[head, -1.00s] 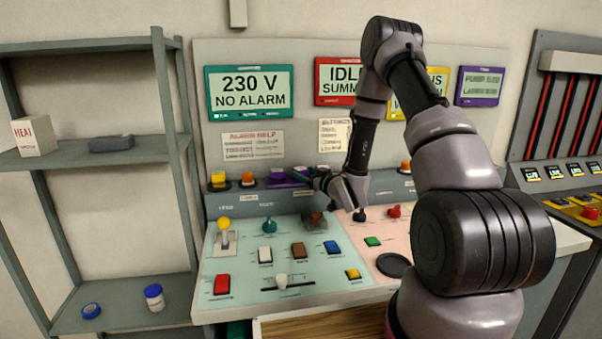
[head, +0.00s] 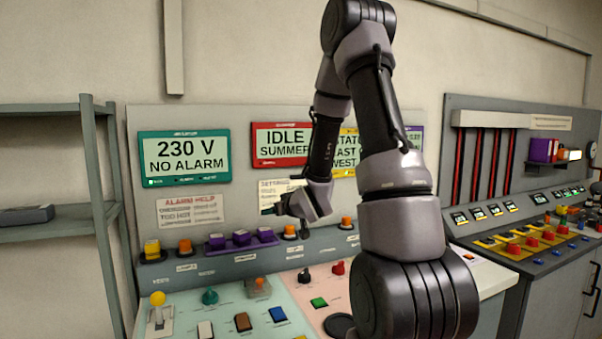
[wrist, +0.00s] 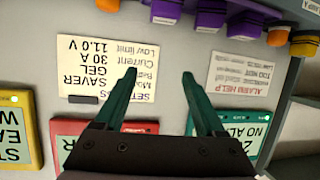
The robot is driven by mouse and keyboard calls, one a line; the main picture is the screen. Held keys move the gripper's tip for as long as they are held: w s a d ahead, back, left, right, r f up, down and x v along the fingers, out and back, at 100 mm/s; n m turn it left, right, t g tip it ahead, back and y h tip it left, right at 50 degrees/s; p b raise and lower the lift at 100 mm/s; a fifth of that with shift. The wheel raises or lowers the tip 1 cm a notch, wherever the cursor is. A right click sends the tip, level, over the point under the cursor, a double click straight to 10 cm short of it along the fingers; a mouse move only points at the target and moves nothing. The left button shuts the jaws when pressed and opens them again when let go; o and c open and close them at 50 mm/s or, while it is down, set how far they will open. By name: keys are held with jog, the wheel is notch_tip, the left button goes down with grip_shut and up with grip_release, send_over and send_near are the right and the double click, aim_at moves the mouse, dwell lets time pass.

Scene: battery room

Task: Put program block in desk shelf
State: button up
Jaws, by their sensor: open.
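My gripper (head: 290,207) is raised in front of the console's back panel, beside a printed settings note (head: 283,193). In the wrist view my gripper (wrist: 162,72) has two teal fingers spread apart with nothing between them. The same note (wrist: 107,68) is behind and left of the fingers, with a small dark bar (wrist: 83,99) at its edge. No thing is clearly marked as the program block. A dark grey block (head: 27,214) lies on the left shelf unit (head: 75,222). I cannot tell which surface is the desk shelf.
Purple pieces (head: 241,238) and orange-topped buttons (head: 185,246) line the console ledge below my gripper. The sloped console (head: 180,295) carries levers and coloured buttons. A second console (head: 500,250) stands at right, with a purple binder (head: 541,150) on a ledge behind it.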

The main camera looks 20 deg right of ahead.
jog(key=s+d+r+m+g+h, duration=0.2)
jog(key=s+r, duration=0.4)
jog(key=r, duration=0.3)
jog(key=s+a+r+m+g, duration=0.1)
jog(key=s+a+r, duration=0.1)
jog(key=s, duration=0.6)
jog(key=s+a+r+m+g+y, duration=0.1)
jog(key=s+r, duration=0.3)
jog(key=s, duration=0.4)
jog(key=s+a+r+m+g+y, duration=0.1)
jog(key=s+a+r+m+g, duration=0.1)
jog(key=s, duration=0.7)
jog(key=shift+a+r+g, duration=0.4)
jog(key=shift+r, duration=0.3)
